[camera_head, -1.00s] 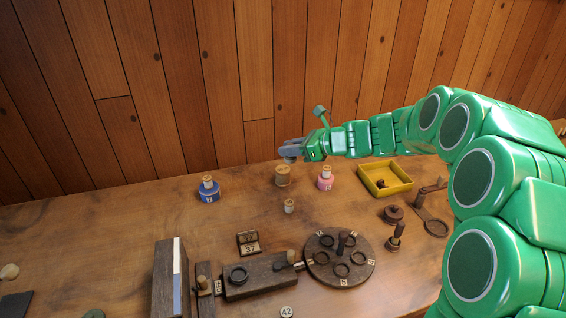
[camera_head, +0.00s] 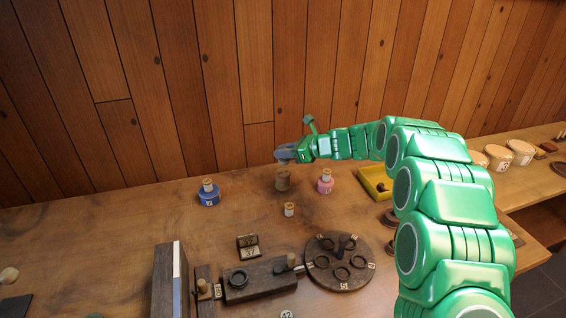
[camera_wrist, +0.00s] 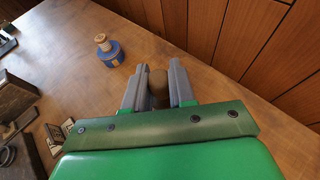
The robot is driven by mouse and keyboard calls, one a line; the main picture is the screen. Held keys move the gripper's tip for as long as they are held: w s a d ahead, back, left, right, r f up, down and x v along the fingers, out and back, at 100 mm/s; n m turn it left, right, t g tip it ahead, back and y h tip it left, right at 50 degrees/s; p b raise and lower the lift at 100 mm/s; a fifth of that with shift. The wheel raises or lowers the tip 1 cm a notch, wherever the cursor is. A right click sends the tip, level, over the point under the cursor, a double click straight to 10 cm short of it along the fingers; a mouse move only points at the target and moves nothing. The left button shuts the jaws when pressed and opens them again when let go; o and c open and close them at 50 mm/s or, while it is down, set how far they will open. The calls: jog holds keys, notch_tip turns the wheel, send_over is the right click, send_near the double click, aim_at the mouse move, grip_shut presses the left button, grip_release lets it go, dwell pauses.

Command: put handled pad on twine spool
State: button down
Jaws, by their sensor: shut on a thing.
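The tan twine spool (camera_head: 283,183) stands at the back of the bench, between the blue and pink spools. My gripper (camera_head: 284,157) is directly above it, close to its top. In the wrist view my gripper (camera_wrist: 157,88) is shut on a rounded brown thing (camera_wrist: 158,86), which looks like the handle of the handled pad. The pad's lower part is hidden by the fingers and by the handle. I cannot tell whether it touches the spool.
A blue spool (camera_head: 208,193) stands left and a pink spool (camera_head: 325,183) right. A small pale spool (camera_head: 289,209) is in front. A yellow tray (camera_head: 373,185) is partly behind my arm. A round dark board (camera_head: 340,281) lies nearer. The wooden wall is close behind.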

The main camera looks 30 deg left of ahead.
jog(key=shift+w+a+f, duration=0.4)
jog(key=shift+w+f, duration=0.1)
jog(key=shift+f, duration=0.3)
jog(key=shift+w+a+f, duration=0.35)
jog(key=shift+w+f, duration=0.1)
jog(key=shift+f, duration=1.65)
jog(key=shift+f, duration=0.1)
jog(key=c, duration=0.9)
grip_release()
jog(key=shift+c, duration=0.2)
jog(key=v, duration=1.2)
jog(key=shift+s, duration=0.1)
